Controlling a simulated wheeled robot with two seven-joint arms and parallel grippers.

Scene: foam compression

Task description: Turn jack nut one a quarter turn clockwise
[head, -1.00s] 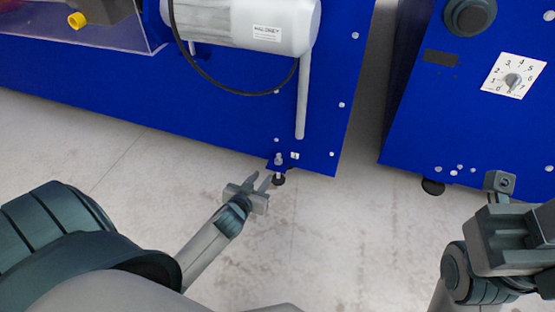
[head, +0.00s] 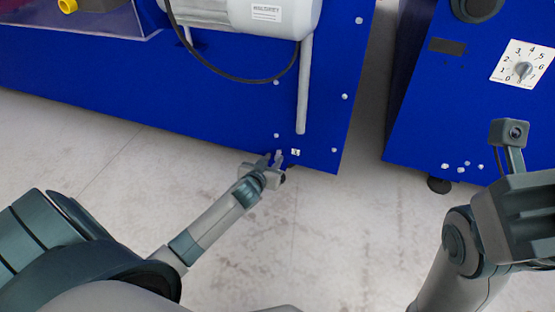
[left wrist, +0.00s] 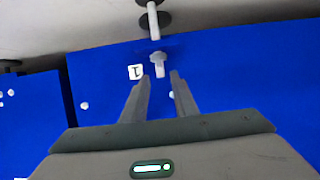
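Jack nut one (left wrist: 158,63) is a small pale nut on a threaded jack foot at the lower corner of the blue machine, beside a white label marked 1 (left wrist: 135,71). The label also shows in the head view (head: 295,152). My left gripper (head: 274,158) is at this corner; in the left wrist view its two fingers (left wrist: 160,76) are apart, with the nut just beyond the tips and between their lines. In the head view the fingers largely hide the nut. My right gripper (head: 520,205) is at the right; its fingers cannot be made out.
The blue machine (head: 120,90) carries a grey motor (head: 245,15), a hanging black cable and a grey pipe (head: 304,90). A second blue cabinet (head: 440,110) with a dial (head: 522,70) stands to the right, across a gap. The pale floor (head: 320,230) in front is clear.

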